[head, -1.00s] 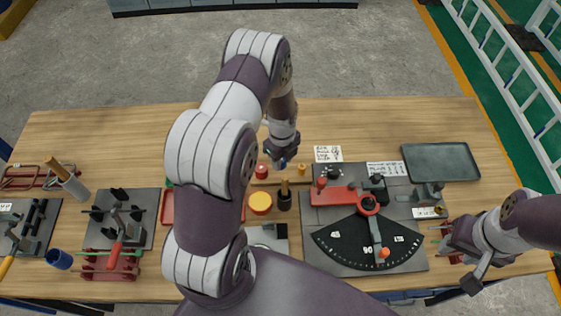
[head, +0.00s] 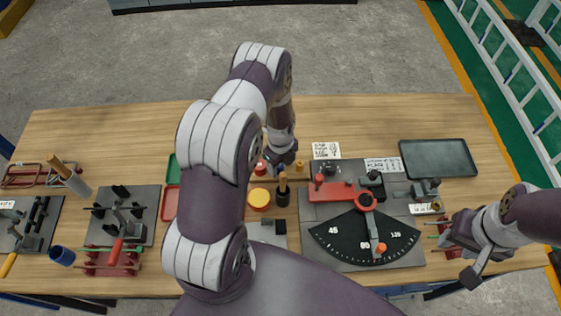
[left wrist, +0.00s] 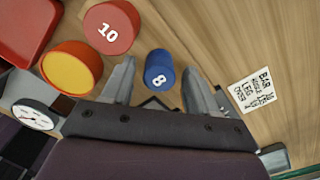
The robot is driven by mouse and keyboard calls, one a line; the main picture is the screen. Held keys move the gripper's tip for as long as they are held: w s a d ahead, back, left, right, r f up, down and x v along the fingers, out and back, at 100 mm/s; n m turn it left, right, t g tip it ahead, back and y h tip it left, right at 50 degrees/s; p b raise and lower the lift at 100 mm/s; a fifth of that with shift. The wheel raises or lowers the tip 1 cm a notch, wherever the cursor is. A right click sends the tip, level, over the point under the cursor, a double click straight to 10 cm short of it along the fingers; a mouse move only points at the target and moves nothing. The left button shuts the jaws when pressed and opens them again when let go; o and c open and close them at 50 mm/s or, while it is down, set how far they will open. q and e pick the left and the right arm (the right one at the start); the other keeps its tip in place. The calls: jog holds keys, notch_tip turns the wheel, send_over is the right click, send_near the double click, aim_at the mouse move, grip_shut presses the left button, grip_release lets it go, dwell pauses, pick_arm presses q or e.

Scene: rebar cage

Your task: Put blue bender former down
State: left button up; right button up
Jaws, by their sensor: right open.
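The blue bender former (left wrist: 159,70), marked 8, stands on the wooden table in the left wrist view. It lies between the two spread fingers of my left gripper (left wrist: 158,78), with a gap on each side. In the head view my left gripper (head: 280,166) is low over the table behind the bender, and the blue former is hidden there. The red former (left wrist: 111,27), marked 10, stands close by on the left; it also shows in the head view (head: 262,168). My right gripper (head: 467,270) is open and empty at the front right.
A yellow-topped red cylinder (head: 259,198) and a dark cup (head: 283,196) stand in front of my left gripper. The bender (head: 365,240) with its angle dial is to the right. A paper label (head: 326,151) and a grey tray (head: 438,158) lie behind it.

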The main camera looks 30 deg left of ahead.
pick_arm(q)
notch_tip(320, 180, up, 11)
jog(key=b, duration=0.3)
jog(key=s+d+r+n, duration=0.4)
jog(key=s+r+n, duration=0.2)
jog(key=n, duration=0.5)
jog(key=s+d+r+n+t, duration=0.1)
jog(key=s+d+r+n, duration=0.3)
jog(key=n, duration=0.6)
jog(key=s+r, duration=0.2)
jog(key=s, duration=0.1)
jog(key=shift+d+n, duration=0.2)
jog(key=shift+n, duration=0.2)
jog(key=shift+s, duration=0.1)
